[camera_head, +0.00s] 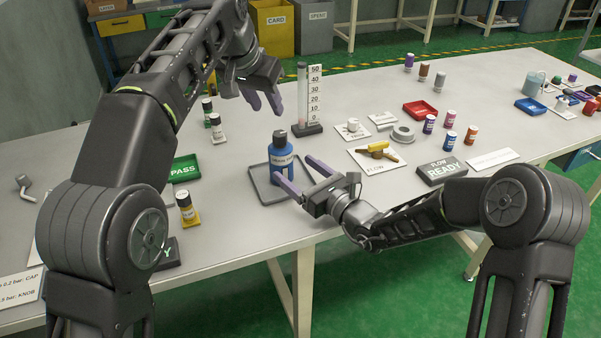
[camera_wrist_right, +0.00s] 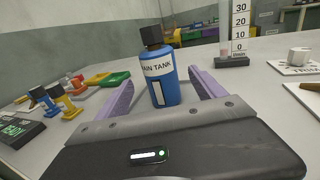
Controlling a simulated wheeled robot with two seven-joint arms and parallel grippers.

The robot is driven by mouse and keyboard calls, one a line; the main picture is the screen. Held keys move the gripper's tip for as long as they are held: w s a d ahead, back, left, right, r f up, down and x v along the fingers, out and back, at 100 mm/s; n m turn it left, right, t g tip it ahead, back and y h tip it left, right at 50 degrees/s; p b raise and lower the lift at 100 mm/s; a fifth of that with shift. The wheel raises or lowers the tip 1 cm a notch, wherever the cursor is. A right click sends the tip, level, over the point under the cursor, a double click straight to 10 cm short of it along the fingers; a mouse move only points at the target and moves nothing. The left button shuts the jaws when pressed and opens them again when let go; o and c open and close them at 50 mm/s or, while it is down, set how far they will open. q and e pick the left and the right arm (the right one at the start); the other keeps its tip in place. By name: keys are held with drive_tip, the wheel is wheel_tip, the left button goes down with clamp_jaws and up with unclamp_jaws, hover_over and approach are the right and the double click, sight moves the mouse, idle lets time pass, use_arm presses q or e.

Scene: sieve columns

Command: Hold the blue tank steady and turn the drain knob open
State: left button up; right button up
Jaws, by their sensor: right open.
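The blue tank (camera_head: 281,163) with a black cap stands upright on a grey tray (camera_head: 258,186). My right gripper (camera_head: 304,177) is open at its right front side. In the right wrist view the blue tank (camera_wrist_right: 162,78) shows between the spread purple fingers, with gaps on both sides. My left gripper (camera_head: 265,103) is open and empty, raised above and behind the tank. A yellow-handled valve (camera_head: 378,149) sits on a FLOW plate and a white knob (camera_head: 353,125) on a TRIM plate, both right of the tank. I cannot tell which is the drain knob.
A level scale on a stand (camera_head: 306,128) stands behind the tank. A green PASS tray (camera_head: 184,170) and small bottles are at left. A READY block (camera_head: 442,172), red tray (camera_head: 420,110) and several small bottles are at right. The table's front edge is close to my right gripper.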

sight(280, 158)
drive_tip(key=x, duration=0.7)
drive_tip(key=shift+c, duration=0.6)
clamp_jaws()
idle(0.3)
idle(0.8)
